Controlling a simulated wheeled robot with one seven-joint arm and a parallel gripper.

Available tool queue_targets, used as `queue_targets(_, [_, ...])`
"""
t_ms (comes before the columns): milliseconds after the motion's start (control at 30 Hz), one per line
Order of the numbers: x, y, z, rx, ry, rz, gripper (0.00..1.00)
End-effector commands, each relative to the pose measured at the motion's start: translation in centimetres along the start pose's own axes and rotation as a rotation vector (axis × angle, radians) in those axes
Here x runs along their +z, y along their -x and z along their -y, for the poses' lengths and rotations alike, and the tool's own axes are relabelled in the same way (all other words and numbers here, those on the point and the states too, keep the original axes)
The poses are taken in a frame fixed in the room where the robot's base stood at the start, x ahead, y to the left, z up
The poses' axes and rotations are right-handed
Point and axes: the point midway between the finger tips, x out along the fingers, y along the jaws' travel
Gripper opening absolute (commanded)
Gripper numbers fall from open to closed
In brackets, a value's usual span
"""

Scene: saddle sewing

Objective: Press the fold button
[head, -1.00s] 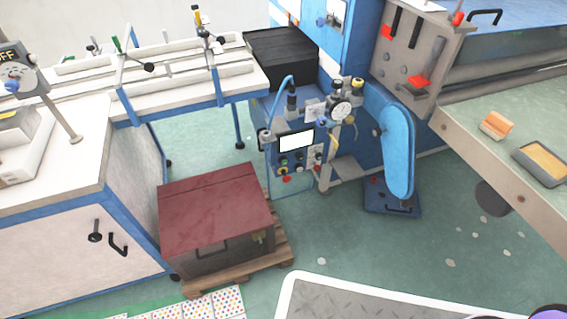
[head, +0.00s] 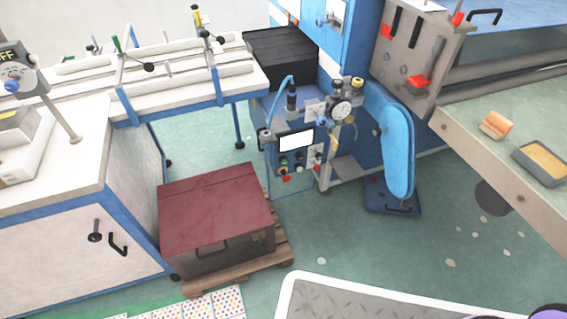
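A blue control panel (head: 309,142) with a lit white screen (head: 296,141) stands at the front of the blue machine in the middle of the head view. Several small buttons and knobs sit below the screen, among them a red one (head: 286,179) at the bottom. Their labels are too small to read, so I cannot tell which is the fold button. My gripper is not in view. Only dark and purple parts, probably mine, show at the bottom right corner.
A dark red-topped box (head: 215,207) on a wooden pallet (head: 284,246) stands on the floor left of the panel. A white workbench (head: 60,180) is at the left, a pale table (head: 485,100) at the right. Green floor (head: 345,235) is clear in front of the panel.

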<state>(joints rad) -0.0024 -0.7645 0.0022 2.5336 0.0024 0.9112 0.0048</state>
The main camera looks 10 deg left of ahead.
Motion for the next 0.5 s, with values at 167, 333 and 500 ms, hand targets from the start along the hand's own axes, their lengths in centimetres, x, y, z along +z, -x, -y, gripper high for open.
queue_targets(167, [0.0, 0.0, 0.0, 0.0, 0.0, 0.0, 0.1])
queue_targets(333, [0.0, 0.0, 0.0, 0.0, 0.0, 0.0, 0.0])
queue_targets(500, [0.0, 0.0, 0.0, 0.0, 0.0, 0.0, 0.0])
